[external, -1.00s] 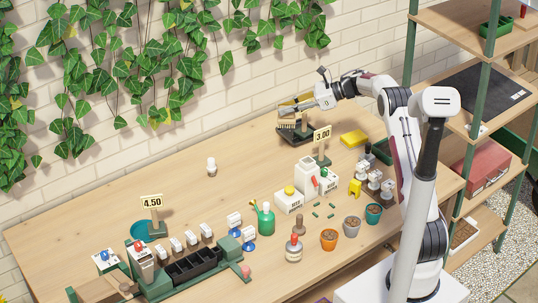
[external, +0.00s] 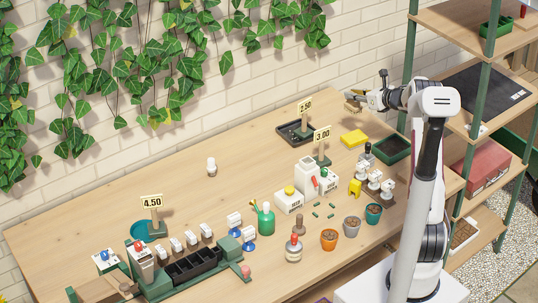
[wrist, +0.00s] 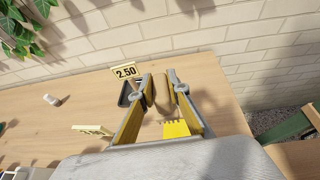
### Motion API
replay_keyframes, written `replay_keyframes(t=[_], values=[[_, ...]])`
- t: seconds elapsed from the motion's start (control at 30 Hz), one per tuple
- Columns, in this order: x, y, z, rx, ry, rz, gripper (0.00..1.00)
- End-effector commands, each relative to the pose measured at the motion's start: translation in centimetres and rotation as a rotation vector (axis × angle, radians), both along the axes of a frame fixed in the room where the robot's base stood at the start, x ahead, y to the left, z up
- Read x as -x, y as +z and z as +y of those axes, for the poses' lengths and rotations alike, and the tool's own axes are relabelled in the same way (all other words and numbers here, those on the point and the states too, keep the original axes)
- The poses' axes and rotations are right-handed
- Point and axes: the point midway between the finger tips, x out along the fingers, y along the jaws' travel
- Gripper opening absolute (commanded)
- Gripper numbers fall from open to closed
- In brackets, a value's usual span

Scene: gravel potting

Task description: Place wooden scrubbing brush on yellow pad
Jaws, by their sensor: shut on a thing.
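The yellow pad (external: 354,138) lies flat on the table at its back right, in front of the wall. It also shows in the wrist view (wrist: 176,130), low between my fingers. My gripper (external: 354,96) is raised above and behind the pad, apart from it. It is shut on the wooden scrubbing brush (external: 352,106), a small tan shape under the fingertips. In the wrist view the brush (wrist: 161,93) shows brown between the two fingers; its bristles are hard to make out.
A dark tray (external: 291,134) with a 2.50 price sign (external: 305,107) stands left of the pad. A 3.00 sign (external: 322,136) is in front. A green tray (external: 391,151) lies to the right, with a dark-topped bottle (external: 366,151) beside it.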

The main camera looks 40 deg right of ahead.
Motion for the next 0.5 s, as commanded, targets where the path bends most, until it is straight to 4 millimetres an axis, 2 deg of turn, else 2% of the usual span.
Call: replay_keyframes(t=[0.27, 0.5], values=[[0.4, -1.1, -1.6, 0.000, -0.060, -0.001, 0.00], [0.4, -1.2, -1.6, 0.001, -0.060, -0.001, 0.00]])
